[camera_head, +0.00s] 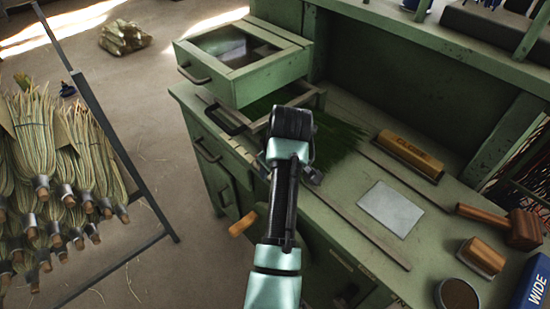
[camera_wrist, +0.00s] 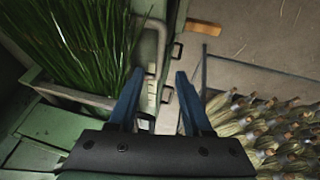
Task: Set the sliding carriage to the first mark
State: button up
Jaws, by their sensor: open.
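A green tray holding green bristles, which looks like the sliding carriage, sits on the bench with its dark handle (camera_head: 228,120) facing left. The wrist view shows the green bristles (camera_wrist: 70,45) at left, with the tray's front rim (camera_wrist: 75,96) below them and a curved handle (camera_wrist: 160,45) beyond my fingers. My gripper (camera_wrist: 158,74) is open, its two blue fingers apart with nothing held. A narrow pale strip with small marks (camera_wrist: 152,88) shows between the fingers; I cannot tell which mark is first. In the head view my arm hides the fingertips and part of the tray.
An open green drawer box (camera_head: 245,62) stands above the tray. Brooms (camera_head: 55,170) hang on a rack at left.

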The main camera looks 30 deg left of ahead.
jog(key=shift+v, duration=2.8)
jog(key=w+d+r+m+t, duration=0.2)
jog(key=d+r+m+t, duration=0.15)
jog(key=r, duration=0.55)
jog(key=w+d+r+m+t, duration=0.2)
jog(key=d+r+t, duration=0.25)
jog(key=r, duration=0.55)
jog(key=w+d+r+m+t, duration=0.25)
jog(key=r+t, duration=0.25)
jog(key=r, duration=0.4)
jog(key=s+d+r+m+t+h, duration=0.1)
jog(key=s+d+r+m+t, duration=0.2)
jog(key=s+r, duration=0.6)
jog(key=s+d+r+m+t+h, duration=0.2)
jog(key=s+d+r+t, duration=0.6)
jog(key=r, duration=0.4)
jog(key=shift+s+d+r+m+h, duration=0.3)
jog(key=shift+s+d+m, duration=0.1)
jog(key=shift+s+m, duration=0.45)
